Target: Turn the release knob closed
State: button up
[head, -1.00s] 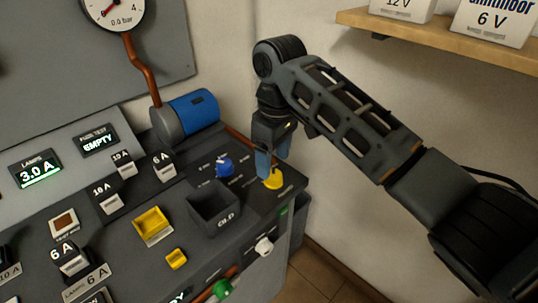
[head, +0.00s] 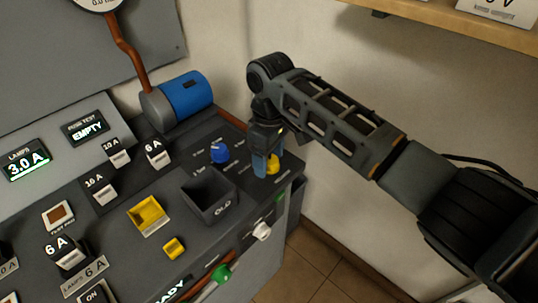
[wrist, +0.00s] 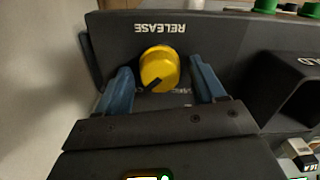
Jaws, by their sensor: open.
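The yellow release knob (head: 273,164) sits on the console top near its right edge, partly hidden by my gripper in the head view. The wrist view shows the knob (wrist: 158,68) whole, with a dark pointer mark toward the lower left of its face and the word RELEASE beyond it, upside down. My gripper (wrist: 160,65) is open, with one blue finger on each side of the knob. Gaps show between the knob and both fingers. In the head view my gripper (head: 268,166) points down at the knob.
A blue knob (head: 219,152) stands left of the yellow one. The dark OLD bin (head: 210,196) is close by at the lower left. A white knob (head: 262,231) and a green knob (head: 222,273) are on the front face.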

jog(key=shift+c, duration=0.4)
jog(key=c, duration=1)
jog(key=shift+n, duration=0.4)
jog(key=n, duration=0.3)
jog(key=shift+s+r+n+p, duration=0.1)
jog(key=shift+n+p, duration=0.25)
jog(key=shift+n, duration=0.05)
jog(key=n, duration=0.4)
jog(key=shift+n, duration=0.3)
jog(key=n, duration=0.4)
jog(key=shift+s, duration=0.1)
jog(key=n, duration=0.4)
jog(key=shift+n+h, duration=0.3)
